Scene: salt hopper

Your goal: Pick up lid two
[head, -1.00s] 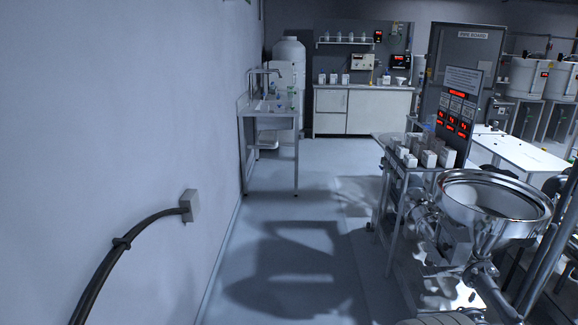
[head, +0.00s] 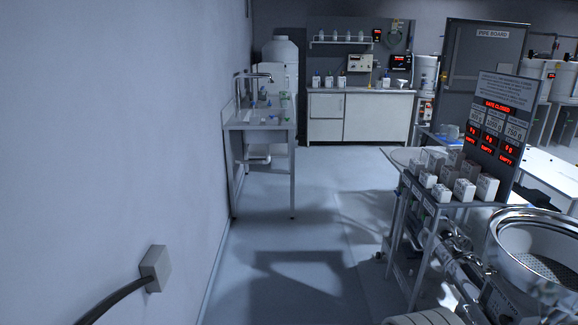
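I cannot make out lid two in the head view. Several small white boxes or containers stand on a stand (head: 408,225) at the right; a white one (head: 464,190) is near its front edge. Whether any of them has a separate lid is too small to tell. My gripper is not in view.
A steel hopper bowl (head: 505,240) with a mesh inside is at the lower right. Behind the stand, a sign panel (head: 496,125) reads "GATE CLOSED". A sink bench (head: 265,122) stands along the left wall, a cabinet (head: 375,115) at the back. The floor (head: 300,215) between is clear.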

